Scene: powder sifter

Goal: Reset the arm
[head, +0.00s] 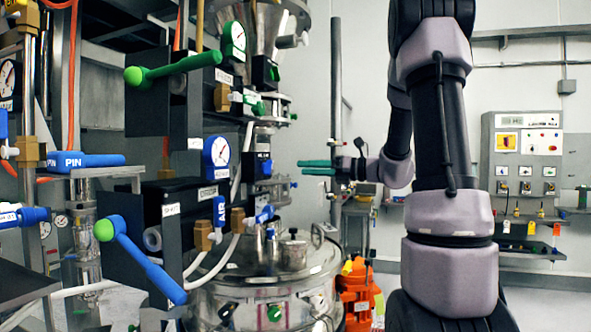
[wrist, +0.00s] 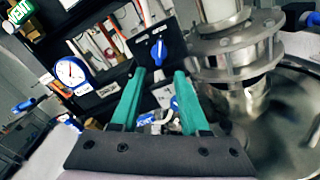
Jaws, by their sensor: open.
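My arm rises on the right of the head view and bends down to my gripper (head: 317,168), which points left toward the sifter machine. Its two green fingers stand apart, with nothing between them. In the wrist view the open gripper (wrist: 160,82) shows both green fingers, with a blue valve handle (wrist: 159,52) and a dark panel behind them. In the head view the gripper is to the right of the valve panel and above the steel vessel (head: 270,285). I cannot tell the exact gap to the machine.
A green-handled valve (head: 172,68), a blue-handled valve (head: 140,258) and a blue gauge (head: 220,152) sit on the left panels. A steel flange (wrist: 235,60) is close on the right in the wrist view. A grey control cabinet (head: 522,160) stands at the right wall.

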